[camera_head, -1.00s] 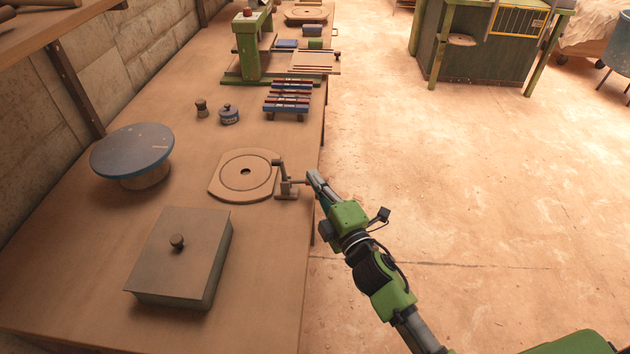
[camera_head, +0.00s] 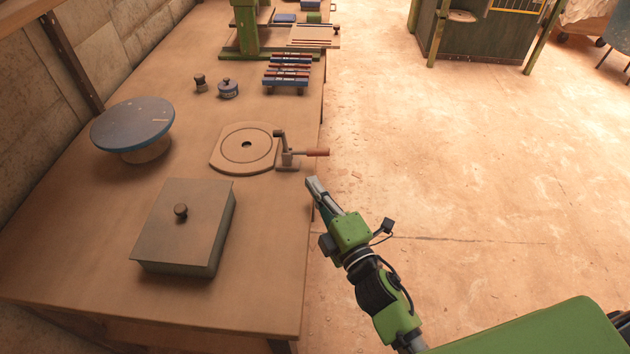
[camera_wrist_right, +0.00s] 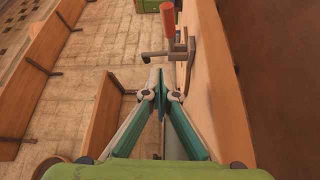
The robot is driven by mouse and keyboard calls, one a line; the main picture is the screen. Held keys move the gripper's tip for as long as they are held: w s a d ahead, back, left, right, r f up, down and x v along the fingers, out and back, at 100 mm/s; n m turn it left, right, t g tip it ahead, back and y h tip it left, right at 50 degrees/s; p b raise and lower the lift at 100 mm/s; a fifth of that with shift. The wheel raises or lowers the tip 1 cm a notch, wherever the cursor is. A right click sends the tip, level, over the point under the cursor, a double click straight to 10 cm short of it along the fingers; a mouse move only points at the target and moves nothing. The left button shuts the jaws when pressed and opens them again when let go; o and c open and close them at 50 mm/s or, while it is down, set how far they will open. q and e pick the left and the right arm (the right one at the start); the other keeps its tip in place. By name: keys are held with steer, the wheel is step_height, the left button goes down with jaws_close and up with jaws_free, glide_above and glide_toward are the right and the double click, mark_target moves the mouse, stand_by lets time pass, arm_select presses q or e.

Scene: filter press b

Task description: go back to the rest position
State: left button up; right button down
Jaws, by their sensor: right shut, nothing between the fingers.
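My right gripper (camera_head: 312,186) is shut and empty, beside the right edge of the workbench, just below the toggle clamp in the picture. It also shows shut in the right wrist view (camera_wrist_right: 161,82). The toggle clamp (camera_head: 287,153) has a red handle (camera_head: 316,152) that sticks out to the right over the bench edge. The handle also shows in the right wrist view (camera_wrist_right: 195,18). The gripper is apart from the handle. The clamp stands beside a round-holed wooden plate (camera_head: 246,146). My left gripper is not in view.
The workbench (camera_head: 262,230) bears a lidded box (camera_head: 188,225), a blue turntable (camera_head: 133,122), small jars (camera_head: 228,89) and a rack of colored bars (camera_head: 287,70). A green press (camera_head: 245,30) stands farther back. The floor (camera_head: 460,160) to the right is open.

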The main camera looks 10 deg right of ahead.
stand_by(0.4)
steer(key=s+d+f+m+g+h, duration=0.7)
steer(key=d+f+m, duration=0.25)
steer(key=m, duration=0.25)
steer(key=s+a+f+m+g+y, duration=0.1)
steer(key=s+f+m+g+y, duration=0.2)
steer(key=s, duration=0.7)
steer(key=s+f+m+g, duration=0.15)
steer(key=s+g, duration=0.35)
steer(key=s, duration=0.5)
step_height(320, 180, down, 26)
steer(key=s+g, duration=0.1)
steer(key=s+d+f+g+p, duration=0.1)
steer(key=s+d+f, duration=0.1)
steer(key=s+f, duration=1.3)
steer(key=shift+s+d+f, duration=0.2)
steer(key=shift+s, duration=1.05)
